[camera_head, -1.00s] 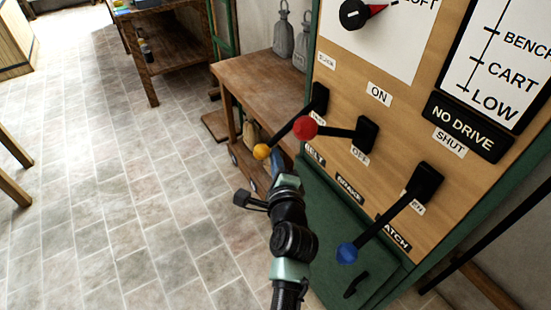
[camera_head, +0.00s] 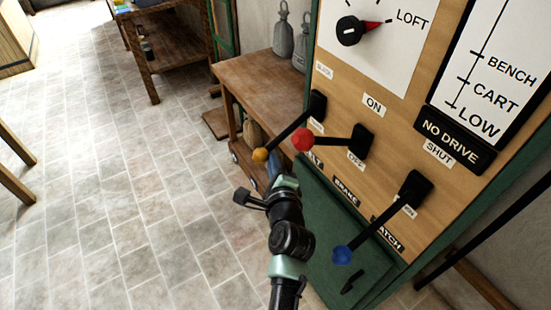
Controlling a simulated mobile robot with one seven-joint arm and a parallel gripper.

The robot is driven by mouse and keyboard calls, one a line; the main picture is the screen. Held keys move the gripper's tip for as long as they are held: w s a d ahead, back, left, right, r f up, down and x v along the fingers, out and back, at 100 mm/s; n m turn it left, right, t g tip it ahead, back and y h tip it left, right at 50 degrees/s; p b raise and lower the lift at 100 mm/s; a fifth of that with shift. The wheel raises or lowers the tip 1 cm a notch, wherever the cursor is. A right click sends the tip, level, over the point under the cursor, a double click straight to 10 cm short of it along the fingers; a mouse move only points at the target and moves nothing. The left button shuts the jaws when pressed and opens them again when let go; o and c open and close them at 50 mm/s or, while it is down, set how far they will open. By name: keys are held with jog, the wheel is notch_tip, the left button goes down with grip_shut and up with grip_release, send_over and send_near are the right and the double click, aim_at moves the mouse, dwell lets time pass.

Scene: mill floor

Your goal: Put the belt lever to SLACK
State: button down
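The belt lever has a yellow knob (camera_head: 260,155) and a black arm, and it sits leftmost on the wooden control panel (camera_head: 395,150). It slants down and left from its black pivot, away from the SLACK label (camera_head: 323,71) above. The BELT label below it is partly hidden by the red-knobbed lever. My gripper (camera_head: 250,199) is below and slightly left of the yellow knob in the picture and appears apart from it. Its fingers are small and dark, so I cannot tell whether they are open or shut.
A red-knobbed lever (camera_head: 303,139) stands close to the right of the belt lever. A blue-knobbed lever (camera_head: 342,254) is lower right. A wooden bench (camera_head: 262,88) with grey weights (camera_head: 283,38) is behind. The tiled floor (camera_head: 120,190) at left is clear.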

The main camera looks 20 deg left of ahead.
notch_tip(320, 180, up, 9)
jog(key=s+a+m+g+p, duration=0.1)
jog(key=s+m+p, duration=0.1)
jog(key=p, duration=1.3)
jog(key=shift+a+g+y, duration=0.4)
